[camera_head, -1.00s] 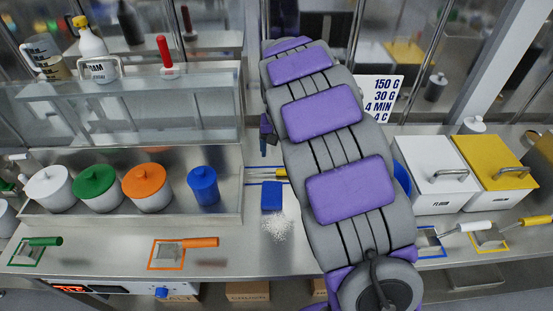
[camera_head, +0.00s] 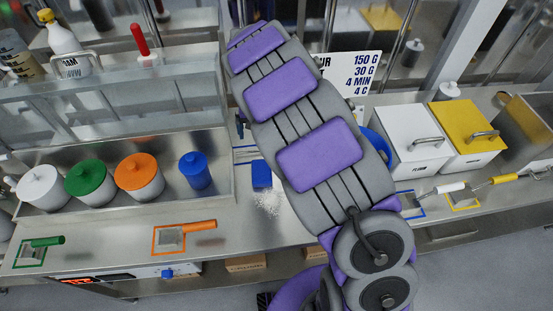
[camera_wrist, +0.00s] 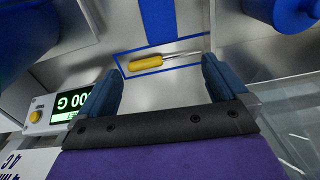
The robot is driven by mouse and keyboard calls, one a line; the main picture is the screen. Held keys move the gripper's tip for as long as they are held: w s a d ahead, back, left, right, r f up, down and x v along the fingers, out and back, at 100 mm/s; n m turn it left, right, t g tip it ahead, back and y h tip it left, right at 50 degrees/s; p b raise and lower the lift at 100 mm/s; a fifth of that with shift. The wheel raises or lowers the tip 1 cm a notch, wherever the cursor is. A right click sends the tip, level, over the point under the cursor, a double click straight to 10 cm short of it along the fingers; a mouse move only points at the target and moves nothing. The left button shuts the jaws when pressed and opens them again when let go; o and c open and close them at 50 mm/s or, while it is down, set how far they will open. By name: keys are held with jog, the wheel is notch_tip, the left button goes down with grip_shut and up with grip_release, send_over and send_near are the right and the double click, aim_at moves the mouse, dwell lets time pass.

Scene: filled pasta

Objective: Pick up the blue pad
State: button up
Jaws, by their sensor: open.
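The blue pad (camera_head: 262,174) lies flat on the steel counter, left of my arm in the head view, with white powder just in front of it. In the wrist view a blue strip at the top edge, cut off by the frame, appears to be the pad (camera_wrist: 158,22). My gripper (camera_wrist: 158,82) is open and empty, its two dark blue fingers spread apart. The pad lies beyond the fingertips, past a yellow-handled tool (camera_wrist: 150,62) inside a blue outline. My arm mostly hides the gripper in the head view.
A blue canister (camera_head: 195,172) stands in the steel tray left of the pad; it also shows in the wrist view (camera_wrist: 288,12). A scale with a green display (camera_wrist: 72,105) and a large blue container (camera_wrist: 25,35) are at left in the wrist view. White powder (camera_head: 268,202) lies loose.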

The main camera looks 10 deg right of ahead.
jog(key=b, duration=0.1)
send_over(261, 165)
jog(key=f, duration=1.2)
jog(key=shift+d+f, duration=0.25)
jog(key=shift+d, duration=0.05)
jog(key=shift+a+f, duration=0.5)
jog(key=shift+f, duration=0.1)
jog(key=f, duration=0.3)
jog(key=f+b, duration=0.1)
jog(key=shift+d+f, duration=0.3)
jog(key=shift+d, duration=0.1)
jog(key=shift+a, duration=0.15)
jog(key=shift+a, duration=0.25)
jog(key=c, duration=0.5)
jog(key=shift+d, duration=0.25)
jog(key=c, duration=0.6)
jog(key=shift+o, duration=0.2)
jog(key=shift+r, duration=0.1)
